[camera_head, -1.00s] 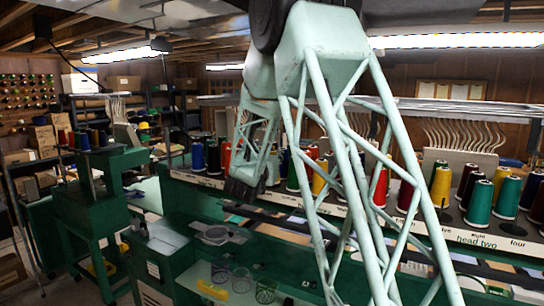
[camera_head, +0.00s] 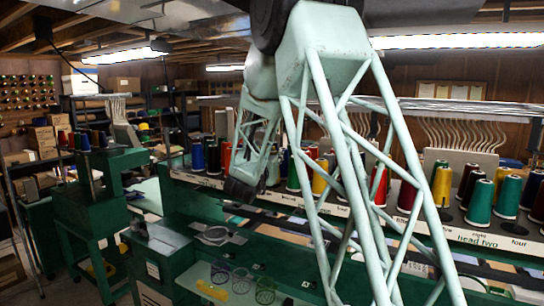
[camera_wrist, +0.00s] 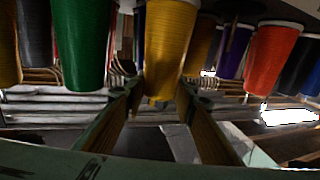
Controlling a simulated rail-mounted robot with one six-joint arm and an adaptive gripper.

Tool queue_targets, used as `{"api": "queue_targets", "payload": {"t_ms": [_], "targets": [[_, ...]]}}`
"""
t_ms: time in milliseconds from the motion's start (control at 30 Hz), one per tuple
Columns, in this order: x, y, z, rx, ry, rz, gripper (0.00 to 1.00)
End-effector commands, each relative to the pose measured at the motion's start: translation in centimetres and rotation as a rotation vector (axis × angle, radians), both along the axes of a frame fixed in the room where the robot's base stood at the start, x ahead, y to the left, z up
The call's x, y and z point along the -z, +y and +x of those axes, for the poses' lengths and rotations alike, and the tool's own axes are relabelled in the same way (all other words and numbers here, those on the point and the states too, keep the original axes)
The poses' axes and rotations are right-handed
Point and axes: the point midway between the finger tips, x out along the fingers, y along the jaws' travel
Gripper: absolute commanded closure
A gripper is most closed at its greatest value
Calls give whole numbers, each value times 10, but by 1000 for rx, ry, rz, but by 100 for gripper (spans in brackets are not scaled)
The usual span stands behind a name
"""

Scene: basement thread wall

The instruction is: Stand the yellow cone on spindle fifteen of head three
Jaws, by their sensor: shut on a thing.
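In the wrist view a yellow cone (camera_wrist: 168,50) stands between the two fingers of my gripper (camera_wrist: 158,100), which is shut on it. The cones look upside down in this view. In the head view my gripper (camera_head: 240,190) is by the left part of the long cone rack (camera_head: 335,208), and the held cone cannot be made out there. Spindle fifteen and a head three label cannot be made out.
In the wrist view a green cone (camera_wrist: 80,45) stands left of the held cone, with a purple cone (camera_wrist: 235,50) and an orange cone (camera_wrist: 270,60) to the right. In the head view the head two label (camera_head: 475,238) is at the right. A green machine (camera_head: 100,190) stands at the left.

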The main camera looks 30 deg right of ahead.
Motion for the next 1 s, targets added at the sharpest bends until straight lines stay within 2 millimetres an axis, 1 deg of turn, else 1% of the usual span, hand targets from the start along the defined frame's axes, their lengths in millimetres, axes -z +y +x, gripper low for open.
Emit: {"api": "queue_targets", "payload": {"t_ms": [200, 367, 400, 533, 1000], "targets": [[5, 0, 0, 0, 0, 0, 93], [4, 0, 0, 0, -1, -1, 93], [3, 0, 0, 0, -1, -1, 72], [4, 0, 0, 0, 0, 0, 60], [4, 3, -3, 0, 0, 0, 59]]}}
